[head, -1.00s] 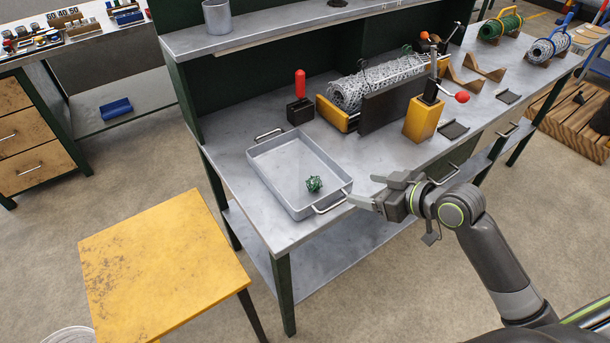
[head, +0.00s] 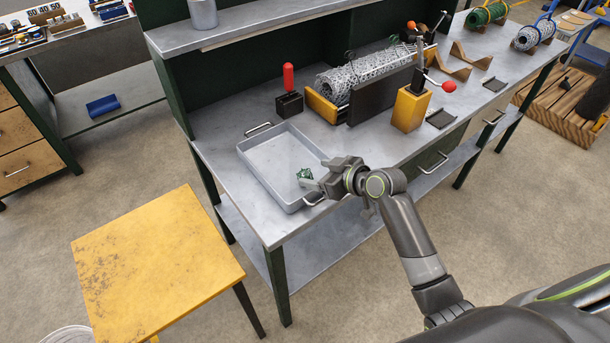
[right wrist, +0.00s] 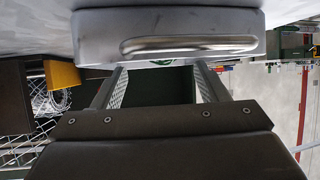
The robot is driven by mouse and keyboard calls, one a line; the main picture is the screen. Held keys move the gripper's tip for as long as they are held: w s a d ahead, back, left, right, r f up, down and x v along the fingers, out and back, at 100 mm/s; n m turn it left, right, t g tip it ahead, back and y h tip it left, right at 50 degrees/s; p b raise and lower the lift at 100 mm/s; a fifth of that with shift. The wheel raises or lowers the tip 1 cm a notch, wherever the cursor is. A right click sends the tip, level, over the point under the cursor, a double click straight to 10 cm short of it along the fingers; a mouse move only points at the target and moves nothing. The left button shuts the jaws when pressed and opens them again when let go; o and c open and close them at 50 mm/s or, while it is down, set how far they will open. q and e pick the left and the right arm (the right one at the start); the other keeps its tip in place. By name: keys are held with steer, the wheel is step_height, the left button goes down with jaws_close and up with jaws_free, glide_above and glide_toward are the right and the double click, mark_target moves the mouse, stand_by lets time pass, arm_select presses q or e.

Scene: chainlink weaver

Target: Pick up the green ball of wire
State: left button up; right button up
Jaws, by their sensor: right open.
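The green ball of wire (head: 304,173) lies in the grey metal tray (head: 262,146) near its right end. My right gripper (head: 312,181) reaches in from the right at that end of the tray, and its fingers partly hide the ball in the head view. In the right wrist view the two fingers (right wrist: 160,78) stand wide apart with nothing held between them. A small bit of the green ball (right wrist: 163,62) shows past the tray's end wall (right wrist: 100,38), which hides most of it. My left gripper is out of view.
The tray's handle (right wrist: 190,44) is close to my right fingers. A red-handled block (head: 289,100), a roll of wire mesh (head: 365,74) and a yellow block with a clamp (head: 410,108) stand behind on the workbench (head: 225,165). A yellow stool (head: 155,262) stands in front.

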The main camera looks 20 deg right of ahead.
mark_target(307, 173)
steer(key=x, duration=0.3)
steer(key=shift+a+p, duration=0.35)
steer(key=shift+a, duration=0.1)
steer(key=shift+x, duration=0.75)
steer(key=shift+d, duration=0.1)
